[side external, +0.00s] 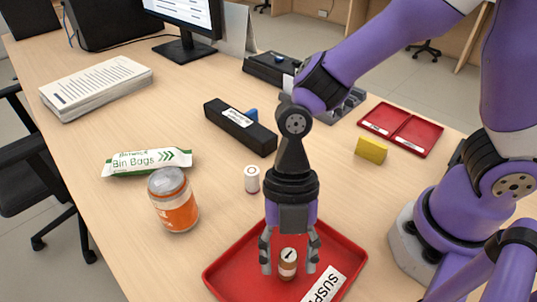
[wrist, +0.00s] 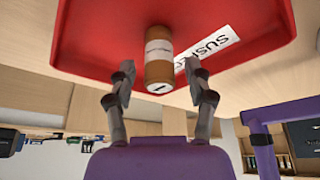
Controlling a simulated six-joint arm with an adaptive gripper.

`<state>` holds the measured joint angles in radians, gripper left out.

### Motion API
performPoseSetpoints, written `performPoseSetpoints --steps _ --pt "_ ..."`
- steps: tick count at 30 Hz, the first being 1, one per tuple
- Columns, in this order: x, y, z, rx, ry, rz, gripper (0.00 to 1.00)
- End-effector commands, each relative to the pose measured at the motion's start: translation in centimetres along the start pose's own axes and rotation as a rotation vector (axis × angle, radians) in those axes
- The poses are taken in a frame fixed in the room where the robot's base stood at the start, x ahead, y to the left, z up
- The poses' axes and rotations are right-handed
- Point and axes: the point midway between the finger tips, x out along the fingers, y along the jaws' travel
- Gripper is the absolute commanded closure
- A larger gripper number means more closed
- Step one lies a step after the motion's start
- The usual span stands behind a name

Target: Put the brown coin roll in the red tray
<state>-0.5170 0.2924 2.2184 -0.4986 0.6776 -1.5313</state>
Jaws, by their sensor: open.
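The brown coin roll (side external: 288,264) stands upright in the red tray (side external: 228,269), with a pale label band around it. My gripper (side external: 289,268) is open, pointing down over the tray, with one finger on each side of the roll. In the wrist view the roll (wrist: 159,60) is in front of the open gripper (wrist: 158,80), between the finger lines, and a gap shows beside it. The red tray (wrist: 90,35) fills the top of that view, with a white label (wrist: 215,48) reading "SUSP", the rest cut off or hidden.
A white coin roll (side external: 252,179) stands behind the tray. An orange-labelled jar (side external: 173,204), a bin bags pack (side external: 146,162), a black bar-shaped object (side external: 240,127), a yellow block (side external: 371,150) and a two-part red tray (side external: 401,129) are around it. The table's left front is clear.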

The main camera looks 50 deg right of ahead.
Motion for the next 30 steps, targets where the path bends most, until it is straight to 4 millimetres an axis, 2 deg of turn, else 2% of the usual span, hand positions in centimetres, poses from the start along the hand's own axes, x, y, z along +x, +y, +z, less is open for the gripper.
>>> performPoseSetpoints --steps 5,15,20,22,23,26,30 --pt "-2.2 0.2 0.0 0.0 0.0 0.008 0.4" --pt "-9.8 0.1 0.1 0.0 -0.002 0.005 0.4" --pt "-11.7 0.1 0.0 0.003 0.001 0.002 0.4" --pt "-12.3 0.0 0.2 0.054 -0.01 0.019 0.4" --pt "-12.7 -0.1 0.4 0.105 -0.021 0.037 0.4" --pt "-14.2 -0.8 1.6 0.424 -0.07 0.153 0.4" --pt "-16.8 -3.4 5.0 1.104 -0.109 0.441 0.4"
